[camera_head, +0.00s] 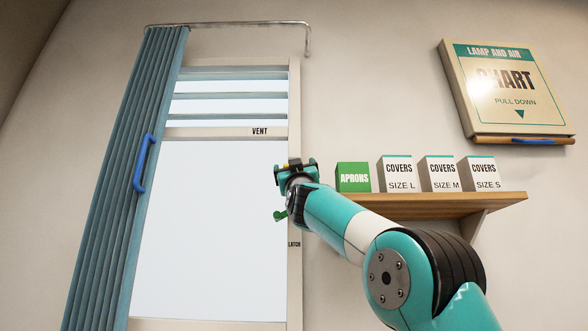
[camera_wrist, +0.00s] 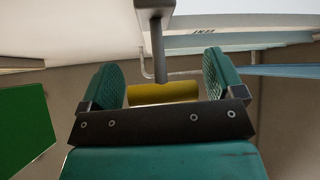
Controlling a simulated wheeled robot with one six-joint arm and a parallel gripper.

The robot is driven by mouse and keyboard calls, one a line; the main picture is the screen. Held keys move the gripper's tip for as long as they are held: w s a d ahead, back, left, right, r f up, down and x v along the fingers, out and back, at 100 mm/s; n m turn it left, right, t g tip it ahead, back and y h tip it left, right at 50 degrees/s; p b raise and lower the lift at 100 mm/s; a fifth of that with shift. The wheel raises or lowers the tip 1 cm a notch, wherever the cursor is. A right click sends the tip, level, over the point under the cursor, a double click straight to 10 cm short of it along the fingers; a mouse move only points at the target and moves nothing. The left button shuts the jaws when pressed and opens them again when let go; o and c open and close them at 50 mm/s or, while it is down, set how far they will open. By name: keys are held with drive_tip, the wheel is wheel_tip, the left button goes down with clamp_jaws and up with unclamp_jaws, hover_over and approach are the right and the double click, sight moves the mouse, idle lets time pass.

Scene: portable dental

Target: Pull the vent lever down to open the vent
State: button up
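The vent is the set of slats (camera_head: 232,97) at the top of the window, above a bar with the VENT label (camera_head: 260,131). Light gaps show between its slats. In the wrist view, a grey rod (camera_wrist: 157,50) with a yellow cylindrical grip (camera_wrist: 164,93), apparently the vent lever, reaches between my fingers. My gripper (camera_wrist: 164,85) is open, with one finger near each end of the yellow grip; I cannot tell whether they touch it. In the head view, my gripper (camera_head: 295,164) is at the window frame's right side and hides the lever.
A green latch handle (camera_head: 281,215) is just below my gripper. A shelf (camera_head: 430,204) with a green aprons box (camera_head: 353,177) and several covers boxes is to the right. A chart (camera_head: 507,90) hangs above. A blue folded curtain (camera_head: 125,180) with a blue handle (camera_head: 144,163) is at left.

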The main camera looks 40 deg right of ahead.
drive_tip(key=shift+o, duration=0.8)
drive_tip(key=shift+d+f, duration=0.1)
drive_tip(key=shift+d, duration=0.05)
drive_tip(key=b+v, duration=0.4)
drive_tip(key=v, duration=0.3)
drive_tip(key=shift+f+b, duration=0.2)
drive_tip(key=shift+b, duration=0.2)
drive_tip(key=shift+s, duration=0.1)
